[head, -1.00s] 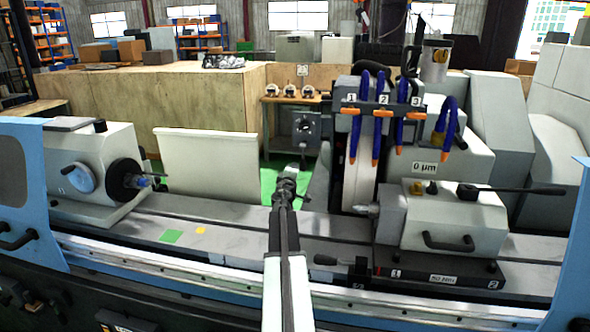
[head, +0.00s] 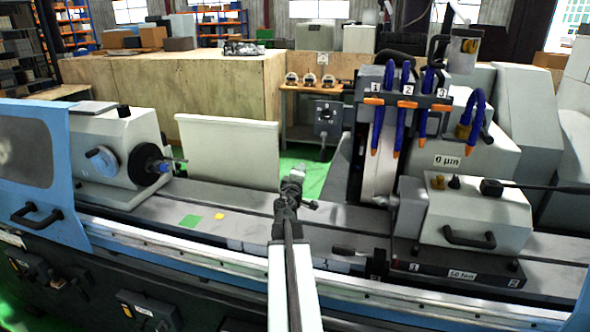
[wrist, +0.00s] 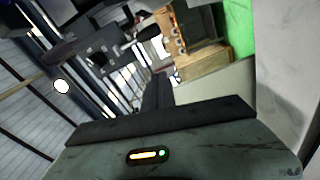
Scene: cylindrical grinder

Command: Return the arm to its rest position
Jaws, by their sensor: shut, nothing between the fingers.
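My arm reaches forward from the bottom middle of the head view, over the front of the cylindrical grinder (head: 340,215). My gripper (head: 294,178) is at its far end, small and dark, above the grinder's table between the workhead (head: 120,150) on the left and the tailstock (head: 470,215) on the right. The gripper is shut and holds nothing. It appears apart from the machine parts around it, though its height over the table is hard to judge. The wrist view shows a grey-green housing with a lit indicator (wrist: 148,155) and a tilted background.
The grinding wheel housing with blue coolant hoses (head: 427,95) stands right of my gripper. A white panel (head: 228,150) stands behind the table at left. Green floor shows behind the gripper.

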